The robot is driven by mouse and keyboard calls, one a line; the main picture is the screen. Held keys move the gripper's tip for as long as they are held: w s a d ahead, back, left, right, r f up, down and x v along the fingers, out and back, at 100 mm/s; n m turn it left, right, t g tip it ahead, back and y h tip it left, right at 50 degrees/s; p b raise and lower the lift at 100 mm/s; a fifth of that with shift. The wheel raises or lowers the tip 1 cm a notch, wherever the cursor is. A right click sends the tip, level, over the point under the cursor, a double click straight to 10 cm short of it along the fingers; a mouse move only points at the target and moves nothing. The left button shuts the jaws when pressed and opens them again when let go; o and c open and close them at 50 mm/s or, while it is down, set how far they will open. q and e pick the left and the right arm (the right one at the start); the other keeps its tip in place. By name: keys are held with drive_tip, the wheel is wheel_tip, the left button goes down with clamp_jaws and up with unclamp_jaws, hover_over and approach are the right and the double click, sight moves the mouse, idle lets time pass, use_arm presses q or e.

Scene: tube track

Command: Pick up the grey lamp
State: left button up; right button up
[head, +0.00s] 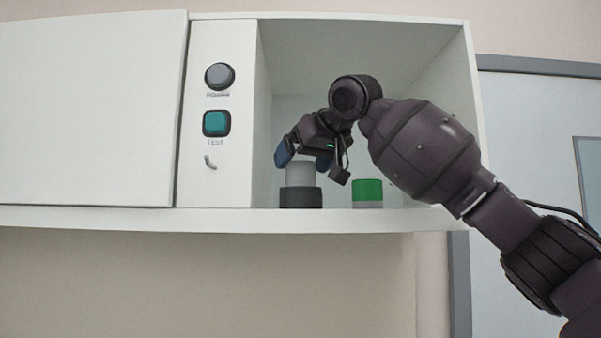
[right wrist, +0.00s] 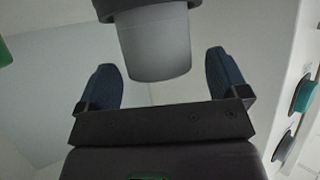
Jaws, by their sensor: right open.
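The grey lamp (head: 300,174), a light grey cylinder on a dark base (head: 300,197), stands upright on the floor of the open compartment. My right gripper (head: 304,159) is inside the compartment at the lamp's top, open, with one blue finger on each side. In the right wrist view, the grey part of the lamp (right wrist: 158,48) lies between the two fingers, with a gap on both sides. My left gripper is not in view.
A green-topped lamp (head: 367,190) stands to the right of the grey lamp in the same compartment. The cabinet's right wall (head: 472,110) bounds the opening.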

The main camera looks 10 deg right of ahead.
drive_tip(key=shift+w+a+f, duration=0.25)
drive_tip(key=shift+w+f, duration=0.1)
drive_tip(key=shift+w, duration=0.2)
drive_tip(key=shift+c, duration=0.2)
drive_tip(key=c, duration=1)
drive_tip(key=shift+r, duration=0.1)
